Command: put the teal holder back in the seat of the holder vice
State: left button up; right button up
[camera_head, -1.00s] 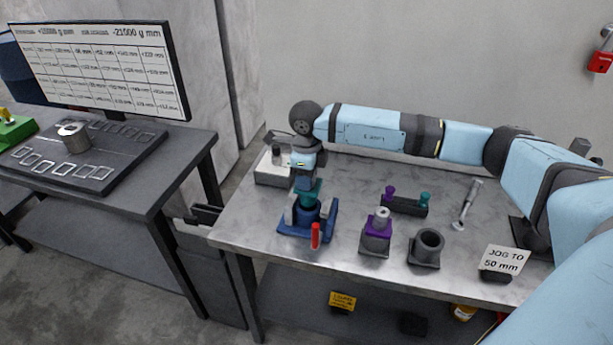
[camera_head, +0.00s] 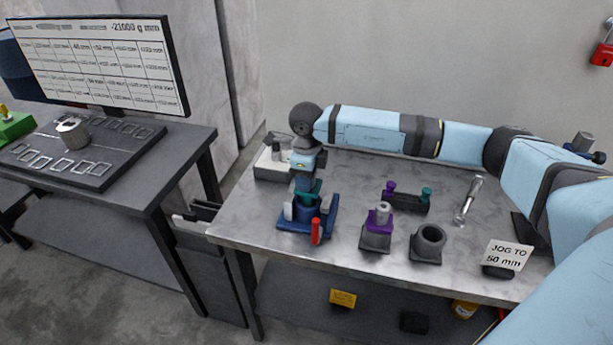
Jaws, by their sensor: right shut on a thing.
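The teal holder (camera_head: 317,187) shows only in part, under my right gripper (camera_head: 306,184). The gripper points down and is shut on the holder; its fingers are mostly hidden by the wrist and the vice. The blue holder vice (camera_head: 290,224) with its red handle (camera_head: 316,231) stands at the front left of the marble-topped table. The holder is low in the vice's round blue seat (camera_head: 306,206); whether it is fully down I cannot tell. My left gripper is not in view.
A purple holder (camera_head: 380,221) sits in a grey block, beside an empty grey socket (camera_head: 428,243). Behind are a small rack (camera_head: 406,202) with purple and teal knobs and a wrench (camera_head: 469,199). A sign (camera_head: 506,256) stands front right. A white box (camera_head: 272,163) is behind the vice.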

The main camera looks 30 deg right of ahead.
jog(key=shift+f+b, duration=1.35)
jog(key=shift+f, duration=0.6)
jog(key=o, duration=1.2)
jog(key=shift+c, duration=0.2)
notch_tip(320, 180, up, 14)
jog(key=shift+f+b, duration=0.1)
jog(key=shift+b, duration=0.2)
jog(key=shift+a, duration=0.1)
